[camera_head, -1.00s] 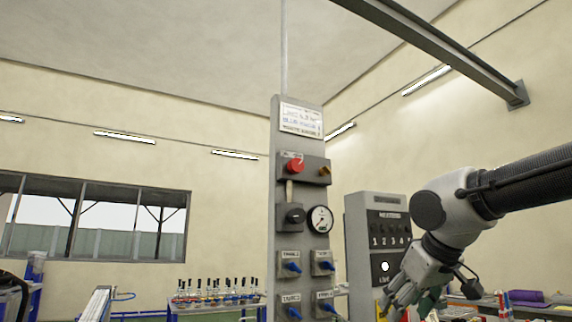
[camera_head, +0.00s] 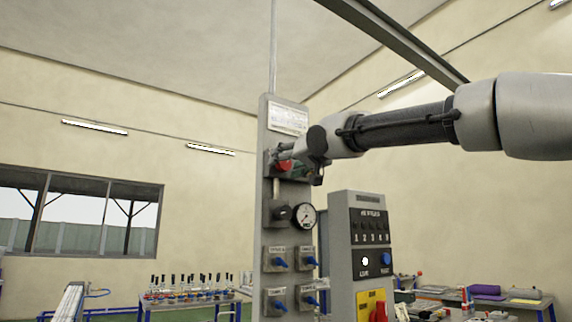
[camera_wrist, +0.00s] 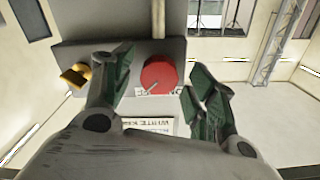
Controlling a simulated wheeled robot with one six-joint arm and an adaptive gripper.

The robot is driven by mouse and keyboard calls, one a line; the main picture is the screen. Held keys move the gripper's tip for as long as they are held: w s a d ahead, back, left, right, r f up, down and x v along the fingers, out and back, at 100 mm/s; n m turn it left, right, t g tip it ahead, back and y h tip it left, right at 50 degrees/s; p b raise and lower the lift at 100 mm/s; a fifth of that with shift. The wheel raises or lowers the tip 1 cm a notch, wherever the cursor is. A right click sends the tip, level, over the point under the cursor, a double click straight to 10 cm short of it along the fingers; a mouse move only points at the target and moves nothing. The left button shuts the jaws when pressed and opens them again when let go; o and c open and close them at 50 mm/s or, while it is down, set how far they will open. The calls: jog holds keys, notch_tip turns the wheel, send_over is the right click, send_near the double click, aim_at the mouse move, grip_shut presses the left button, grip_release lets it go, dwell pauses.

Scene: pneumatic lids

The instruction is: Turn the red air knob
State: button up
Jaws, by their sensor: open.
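The red air knob (camera_head: 284,165) is on the upper part of the grey panel column, partly hidden by my gripper in the head view. In the wrist view the round red knob (camera_wrist: 159,75) shows a thin pale line on its face. My gripper (camera_wrist: 160,80) is open, with one green-padded finger on each side of the knob. A gap shows between the knob and each finger. I cannot tell how deep the fingertips reach along it. My gripper in the head view (camera_head: 283,158) is at the knob's height, coming from the right.
A brass-coloured fitting (camera_wrist: 76,76) sits left of the knob in the wrist view. Below the knob are a black knob (camera_head: 283,212), a round gauge (camera_head: 303,216) and several blue valves (camera_head: 281,263). A grey control box (camera_head: 342,250) stands to the right.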

jog(key=shift+w+a, duration=0.2)
jog(key=shift+w, duration=0.15)
jog(key=c, duration=1)
